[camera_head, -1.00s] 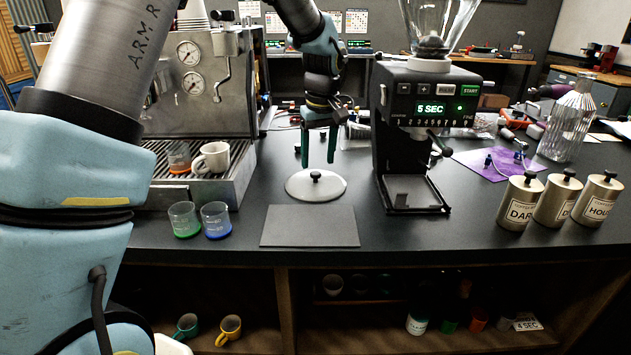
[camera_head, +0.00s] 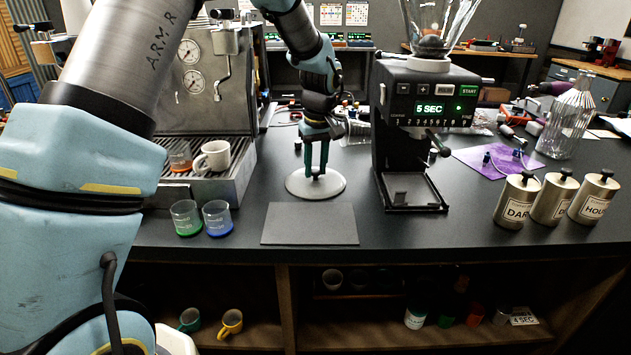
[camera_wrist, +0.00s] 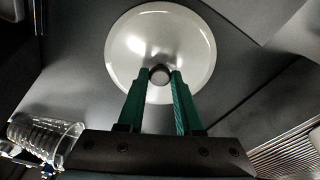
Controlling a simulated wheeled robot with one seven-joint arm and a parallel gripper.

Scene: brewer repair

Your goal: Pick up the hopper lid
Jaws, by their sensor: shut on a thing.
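The hopper lid (camera_head: 299,187) is a pale, round disc with a dark knob at its middle. It lies on the black counter between the espresso machine and the grinder, behind a grey mat. My gripper (camera_head: 316,172) reaches down from above, and its green fingers are shut on the lid's knob. In the wrist view the lid (camera_wrist: 135,45) fills the upper middle, and my gripper's fingertips (camera_wrist: 159,75) stand on either side of the dark knob. I see no clear gap showing the lid lifted off the counter.
The grinder (camera_head: 425,120) with its clear hopper stands close to the right of the lid. The espresso machine (camera_head: 190,105) is on the left, with two glass cups (camera_head: 217,218) in front. The grey mat (camera_head: 310,224) is bare. Several labelled canisters (camera_head: 550,200) stand at the right.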

